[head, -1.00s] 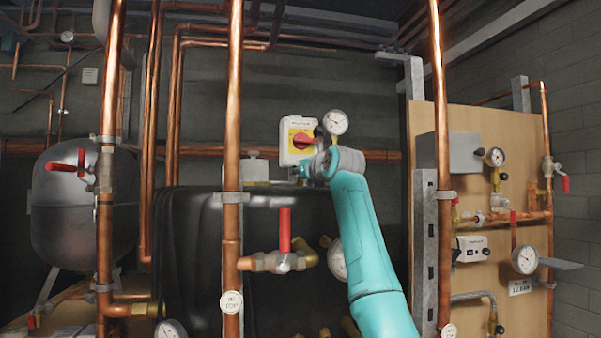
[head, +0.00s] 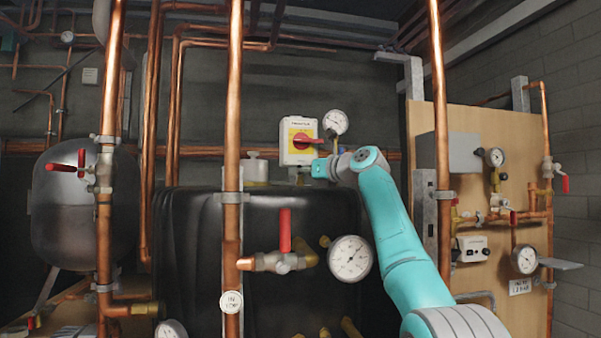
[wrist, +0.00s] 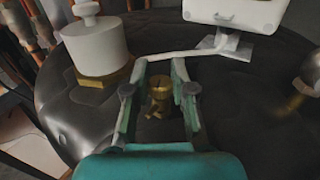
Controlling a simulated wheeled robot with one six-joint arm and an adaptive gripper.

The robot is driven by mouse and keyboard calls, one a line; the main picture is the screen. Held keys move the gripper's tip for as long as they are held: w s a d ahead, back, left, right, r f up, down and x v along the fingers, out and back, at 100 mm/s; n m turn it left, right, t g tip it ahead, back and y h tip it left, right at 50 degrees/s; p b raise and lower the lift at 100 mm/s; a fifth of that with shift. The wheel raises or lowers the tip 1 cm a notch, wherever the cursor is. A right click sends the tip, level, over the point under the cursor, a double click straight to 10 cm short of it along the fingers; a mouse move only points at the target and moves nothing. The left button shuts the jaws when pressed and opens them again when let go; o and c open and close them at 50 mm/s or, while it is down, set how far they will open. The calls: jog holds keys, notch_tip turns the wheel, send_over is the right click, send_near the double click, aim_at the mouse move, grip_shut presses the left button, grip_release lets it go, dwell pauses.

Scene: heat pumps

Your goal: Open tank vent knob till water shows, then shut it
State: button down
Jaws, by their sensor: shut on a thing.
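The tank vent knob (wrist: 158,90) is a small brass fitting on top of the black tank (wrist: 85,95). It stands between the two teal fingers of my gripper (wrist: 162,85) in the wrist view, and my gripper is shut on it. In the head view my gripper (head: 312,170) is above the top of the black tank (head: 190,240), just below the switch box. The knob is hard to make out there. I cannot make out any water at the vent.
A white cylinder on a brass base (wrist: 97,48) stands left of the knob. A switch box with a red handle (head: 299,142) and a gauge (head: 335,122) are close behind. A copper pipe (head: 233,120) and a red-handled valve (head: 284,245) stand in front of the tank.

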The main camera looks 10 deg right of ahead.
jog(key=shift+y, duration=0.3)
jog(key=c, duration=0.9)
grip_release()
jog(key=shift+c, duration=0.2)
jog(key=shift+s+d, duration=0.1)
jog(key=v, duration=1.1)
jog(key=shift+s+d, duration=0.25)
jog(key=shift+s, duration=0.05)
